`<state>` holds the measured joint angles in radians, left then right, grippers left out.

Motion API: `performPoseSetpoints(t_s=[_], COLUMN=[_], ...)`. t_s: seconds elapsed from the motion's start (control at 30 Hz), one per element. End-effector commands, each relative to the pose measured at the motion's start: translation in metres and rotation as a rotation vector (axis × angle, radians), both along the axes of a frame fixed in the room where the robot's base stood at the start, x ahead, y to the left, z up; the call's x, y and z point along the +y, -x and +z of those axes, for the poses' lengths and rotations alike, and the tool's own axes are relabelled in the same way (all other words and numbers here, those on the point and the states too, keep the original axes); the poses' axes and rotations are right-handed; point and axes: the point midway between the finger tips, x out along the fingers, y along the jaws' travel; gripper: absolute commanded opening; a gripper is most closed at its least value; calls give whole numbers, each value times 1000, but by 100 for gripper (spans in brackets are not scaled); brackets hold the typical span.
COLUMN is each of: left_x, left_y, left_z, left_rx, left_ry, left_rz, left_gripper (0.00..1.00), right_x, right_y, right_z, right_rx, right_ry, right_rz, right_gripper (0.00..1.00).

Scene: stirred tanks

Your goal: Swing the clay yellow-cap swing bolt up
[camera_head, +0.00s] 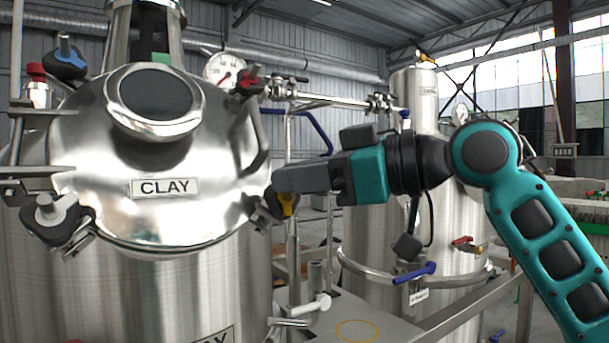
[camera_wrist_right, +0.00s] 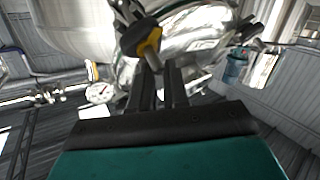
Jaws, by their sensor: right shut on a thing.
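The clay tank's domed lid (camera_head: 190,222) carries a "CLAY" label (camera_head: 165,188). The yellow-cap swing bolt (camera_head: 287,205) is at the lid's right lower edge. Its dark knob and yellow cap also show in the right wrist view (camera_wrist_right: 150,45), just past my fingertips. My right gripper (camera_head: 276,184) reaches in from the right and is shut on the yellow-cap swing bolt. The fingers hide part of the bolt, so I cannot tell its exact tilt. My left gripper is not in view.
Other swing bolts sit around the lid: blue-cap (camera_head: 70,65), red-cap (camera_head: 248,82) and white-cap (camera_head: 58,218). A pressure gauge (camera_head: 224,70) and pipe (camera_head: 325,99) stand behind. A second tank (camera_head: 375,235) with a blue-handled valve (camera_head: 415,272) is behind my right arm.

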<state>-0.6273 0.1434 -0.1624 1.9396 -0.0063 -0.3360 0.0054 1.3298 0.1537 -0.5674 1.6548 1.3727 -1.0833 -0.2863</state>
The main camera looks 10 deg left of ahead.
Motion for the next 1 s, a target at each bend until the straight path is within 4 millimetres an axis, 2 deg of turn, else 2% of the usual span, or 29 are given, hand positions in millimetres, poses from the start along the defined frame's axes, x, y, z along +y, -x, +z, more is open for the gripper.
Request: performPoseSetpoints(t_s=[0.03, 0.1, 0.13, 0.37, 0.77, 0.87, 1.0], left_x=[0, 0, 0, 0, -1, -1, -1], left_y=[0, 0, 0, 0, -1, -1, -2], left_z=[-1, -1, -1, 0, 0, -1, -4], left_rx=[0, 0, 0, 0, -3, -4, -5], left_ry=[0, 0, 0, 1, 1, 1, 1], left_rz=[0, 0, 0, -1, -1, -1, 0], left_gripper=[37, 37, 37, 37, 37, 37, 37], right_x=[5, 5, 5, 5, 2, -4, -26], right_y=[3, 3, 3, 2, 0, 1, 7], right_z=[-9, -9, -9, -9, -7, -7, -3], right_rx=[13, 13, 13, 11, 8, 8, 4], right_ry=[20, 20, 20, 20, 18, 17, 15], right_rz=[14, 14, 14, 11, 2, 0, 0], right_gripper=[0, 0, 16, 37, 37, 37, 37])
